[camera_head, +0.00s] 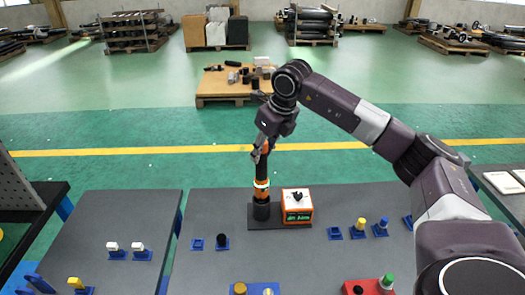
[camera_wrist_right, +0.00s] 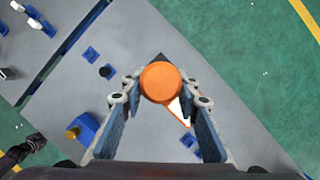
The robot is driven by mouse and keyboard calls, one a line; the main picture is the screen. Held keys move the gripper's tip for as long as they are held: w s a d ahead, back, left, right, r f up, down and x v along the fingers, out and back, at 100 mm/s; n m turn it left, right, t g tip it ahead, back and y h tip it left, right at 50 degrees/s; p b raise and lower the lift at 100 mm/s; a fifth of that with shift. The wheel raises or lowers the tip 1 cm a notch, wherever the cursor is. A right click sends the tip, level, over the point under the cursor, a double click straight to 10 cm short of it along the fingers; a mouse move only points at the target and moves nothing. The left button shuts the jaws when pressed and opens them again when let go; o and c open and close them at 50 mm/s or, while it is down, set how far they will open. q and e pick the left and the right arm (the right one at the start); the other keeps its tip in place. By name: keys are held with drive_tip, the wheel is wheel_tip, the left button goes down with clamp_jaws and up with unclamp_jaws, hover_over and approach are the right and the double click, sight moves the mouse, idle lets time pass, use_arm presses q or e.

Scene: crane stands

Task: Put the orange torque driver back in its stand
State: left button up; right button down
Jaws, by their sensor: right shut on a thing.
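The torque driver (camera_head: 261,172), black with orange and white bands, stands upright in the head view. Its lower end is at the black cup (camera_head: 262,210) of its stand (camera_head: 280,224); I cannot tell how deep it sits. My right gripper (camera_head: 263,150) is shut on its upper part from above. In the right wrist view, the driver's round orange top (camera_wrist_right: 160,82) shows between the two fingers. The stand's dark plate also carries an orange and white box (camera_head: 297,206) with a green display, right of the driver. My left gripper is not in the head view.
A blue block (camera_head: 254,289) and a red block (camera_head: 368,287) lie at the front. A second grey table (camera_head: 105,215) is at the left, across a gap.

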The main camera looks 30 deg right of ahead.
drive_tip(key=shift+f+b, duration=1.65)
drive_tip(key=shift+f, duration=0.65)
drive_tip(key=c, duration=1.4)
unclamp_jaws()
drive_tip(key=shift+s+f, duration=0.15)
drive_tip(key=shift+f, duration=0.05)
drive_tip(key=shift+p+v, duration=1.4)
drive_tip(key=shift+v, duration=1.2)
drive_tip(key=shift+r, duration=0.1)
wheel_tip(320, 180, up, 11)
hover_over(263, 166)
drive_tip(key=s+d, duration=0.2)
drive_tip(key=s, duration=0.3)
drive_tip(key=shift+w+a, duration=0.1)
drive_tip(key=shift+a, duration=0.1)
